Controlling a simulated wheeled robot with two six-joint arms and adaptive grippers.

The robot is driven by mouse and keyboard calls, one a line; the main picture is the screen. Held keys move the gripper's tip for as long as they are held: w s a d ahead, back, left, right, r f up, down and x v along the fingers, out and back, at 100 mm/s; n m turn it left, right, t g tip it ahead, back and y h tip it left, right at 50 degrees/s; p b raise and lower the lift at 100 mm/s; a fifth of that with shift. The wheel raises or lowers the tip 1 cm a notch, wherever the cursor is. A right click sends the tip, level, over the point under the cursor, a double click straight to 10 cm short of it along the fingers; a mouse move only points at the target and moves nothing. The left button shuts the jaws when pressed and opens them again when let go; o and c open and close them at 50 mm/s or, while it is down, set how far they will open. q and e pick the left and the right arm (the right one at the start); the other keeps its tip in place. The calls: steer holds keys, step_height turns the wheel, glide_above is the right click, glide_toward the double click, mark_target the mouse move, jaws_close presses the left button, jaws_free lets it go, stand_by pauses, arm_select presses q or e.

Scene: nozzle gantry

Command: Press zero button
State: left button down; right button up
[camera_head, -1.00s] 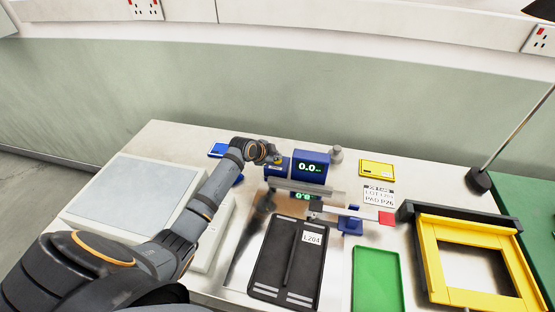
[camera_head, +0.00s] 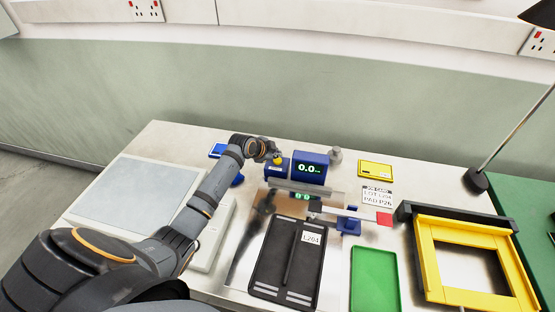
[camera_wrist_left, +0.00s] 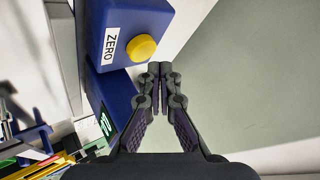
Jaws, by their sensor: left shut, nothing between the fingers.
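The zero button is a round yellow button on a blue box labelled ZERO. In the left wrist view the button (camera_wrist_left: 141,47) and its box (camera_wrist_left: 130,22) are just left of my left gripper's fingertips (camera_wrist_left: 160,70). The fingers are shut and empty. The fingertips look close to the button's edge, but I cannot tell whether they touch it. In the head view the yellow button (camera_head: 277,161) shows just below my left gripper (camera_head: 269,152). A blue display (camera_head: 310,167) beside the box reads 0.0. My right gripper is not in view.
A black tray (camera_head: 269,262) labelled L204 lies in front of the display. A green tray (camera_head: 375,280), a yellow frame (camera_head: 433,262) and a yellow box (camera_head: 376,169) are to the right.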

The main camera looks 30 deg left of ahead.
mark_target(276, 161)
arm_select(q)
steer(key=shift+r+p, duration=2.15)
steer(key=shift+r, duration=0.4)
steer(key=shift+f, duration=0.1)
steer(key=shift+s+f, duration=0.1)
